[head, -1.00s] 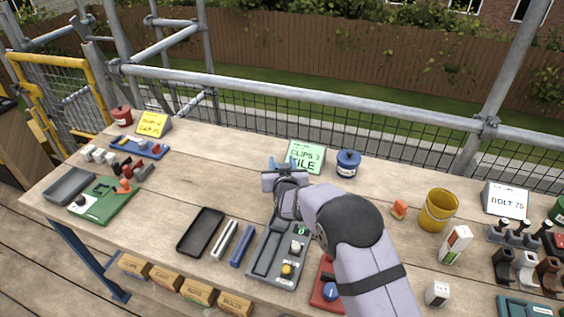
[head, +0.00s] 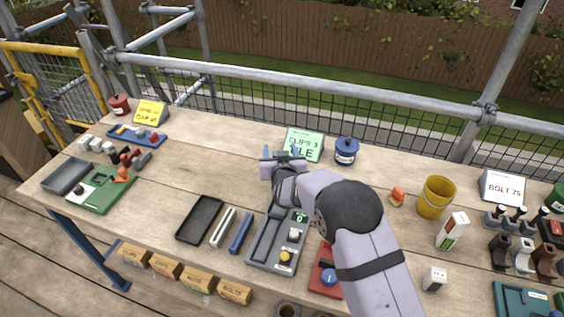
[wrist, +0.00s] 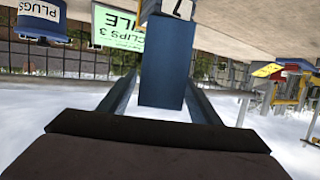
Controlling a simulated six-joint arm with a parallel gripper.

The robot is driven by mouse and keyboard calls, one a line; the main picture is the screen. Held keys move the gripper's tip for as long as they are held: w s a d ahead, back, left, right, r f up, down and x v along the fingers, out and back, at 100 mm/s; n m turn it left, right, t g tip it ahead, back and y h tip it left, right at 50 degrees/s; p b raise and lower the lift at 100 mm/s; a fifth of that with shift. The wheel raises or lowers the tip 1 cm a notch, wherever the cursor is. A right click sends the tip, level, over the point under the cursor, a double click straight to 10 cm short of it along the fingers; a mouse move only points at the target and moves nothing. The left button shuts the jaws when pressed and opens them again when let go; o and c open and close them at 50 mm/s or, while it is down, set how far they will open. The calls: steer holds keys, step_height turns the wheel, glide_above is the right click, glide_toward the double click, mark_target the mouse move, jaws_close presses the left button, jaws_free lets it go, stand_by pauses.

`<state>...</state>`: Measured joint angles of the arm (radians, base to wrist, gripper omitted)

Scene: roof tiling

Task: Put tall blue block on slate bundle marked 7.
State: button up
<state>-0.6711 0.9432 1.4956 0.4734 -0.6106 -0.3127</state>
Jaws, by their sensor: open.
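The tall blue block (wrist: 166,62) is in the middle of the wrist view, between the two fingers of my gripper (wrist: 162,88). The fingers are apart, with a gap showing on both sides of the block. A white label marked 7 (wrist: 181,8), the mark of the slate bundle, shows at the top edge by the block's far end. The rest of the bundle is out of frame, and I cannot tell whether the block rests on it. In the head view my gripper (head: 282,156) is over the table's back half and hides the block and bundle.
A green sign (head: 303,144) and a blue pot (head: 345,151) stand close behind and right of my gripper. A grey tray (head: 278,240) with knobs lies in front, under my arm.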

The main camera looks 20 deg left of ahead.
steer(key=b+v, duration=0.2)
steer(key=v, duration=0.9)
steer(key=shift+s, duration=0.25)
steer(key=shift+r, duration=0.1)
steer(key=s+d+f+m+g+h+p, duration=0.15)
steer(key=s+d+g, duration=0.25)
steer(key=d, duration=0.6)
steer(key=s+d+m+g+h+p, duration=0.1)
steer(key=s+d+g+h, duration=0.3)
steer(key=d, duration=0.6)
steer(key=s+d+f+m+g, duration=0.1)
steer(key=s+d+f+g, duration=0.1)
steer(key=s+d, duration=0.5)
steer(key=s+d+f+m+g, duration=0.1)
steer(key=s+d+g, duration=0.2)
steer(key=s+d, duration=0.5)
steer(key=s, duration=0.5)
steer(key=shift+f, duration=0.35)
